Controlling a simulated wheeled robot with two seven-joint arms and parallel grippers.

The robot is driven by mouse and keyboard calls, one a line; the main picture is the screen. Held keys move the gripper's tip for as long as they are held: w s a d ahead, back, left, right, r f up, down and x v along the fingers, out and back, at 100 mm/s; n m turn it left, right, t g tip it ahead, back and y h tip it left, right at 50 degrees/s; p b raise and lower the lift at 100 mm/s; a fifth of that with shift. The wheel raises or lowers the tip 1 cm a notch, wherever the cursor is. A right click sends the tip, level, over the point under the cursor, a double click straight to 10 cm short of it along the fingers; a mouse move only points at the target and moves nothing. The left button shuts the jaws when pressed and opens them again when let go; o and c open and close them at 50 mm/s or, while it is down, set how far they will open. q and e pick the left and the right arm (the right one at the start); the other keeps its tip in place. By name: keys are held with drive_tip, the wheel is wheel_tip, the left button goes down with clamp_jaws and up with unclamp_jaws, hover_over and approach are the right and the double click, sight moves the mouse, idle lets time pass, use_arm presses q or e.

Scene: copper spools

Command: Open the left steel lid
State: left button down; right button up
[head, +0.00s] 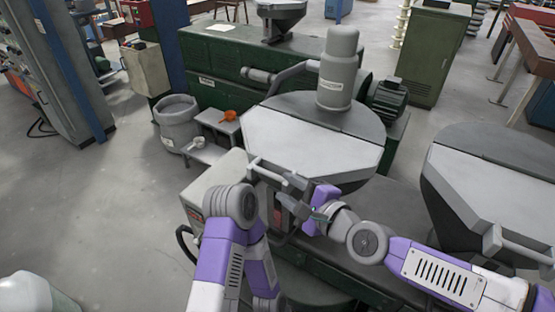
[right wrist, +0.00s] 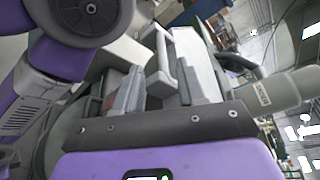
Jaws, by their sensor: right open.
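The left steel lid (head: 305,145) is a pale grey panel on the front of a round dark-topped hopper. It looks shut, lying flush on the slope. Its bar handle (head: 272,174) is at the lower front edge; the handle (right wrist: 163,48) also shows in the right wrist view, beyond the fingers. My right gripper (head: 283,196) is close to the handle, just below it. In the right wrist view the fingers (right wrist: 158,90) are apart, with nothing clearly held between them. Contact with the handle cannot be told. My left arm bends in front of the machine; its gripper is hidden.
A second hopper with a pale lid (head: 505,190) stands at the right. A grey cylinder (head: 338,75) rises behind the left lid. A grey bucket (head: 177,118) and a small step stand (head: 218,128) are to the left. The floor at the left is free.

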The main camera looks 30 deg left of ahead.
sight(276, 177)
drive_tip(key=shift+w+a+f, duration=0.15)
drive_tip(key=shift+w, duration=0.55)
drive_tip(key=shift+s+a+f+p, duration=0.15)
drive_tip(key=shift+a+p, duration=0.3)
drive_tip(key=shift+a, duration=0.8)
drive_tip(key=x, duration=0.1)
drive_tip(key=p+x, duration=0.1)
drive_tip(key=x, duration=0.1)
drive_tip(key=shift+w+f, duration=0.1)
drive_tip(key=shift+w, duration=0.4)
drive_tip(key=shift+w+a+f, duration=0.1)
drive_tip(key=shift+w+a, duration=0.05)
drive_tip(key=shift+a, duration=0.45)
use_arm(q)
wheel_tip(276, 177, up, 2)
drive_tip(key=shift+w, duration=0.15)
use_arm(e)
drive_tip(key=shift+f, duration=0.1)
use_arm(q)
drive_tip(key=shift+w, duration=0.1)
use_arm(e)
drive_tip(key=shift+w, duration=0.1)
drive_tip(key=shift+c, duration=0.4)
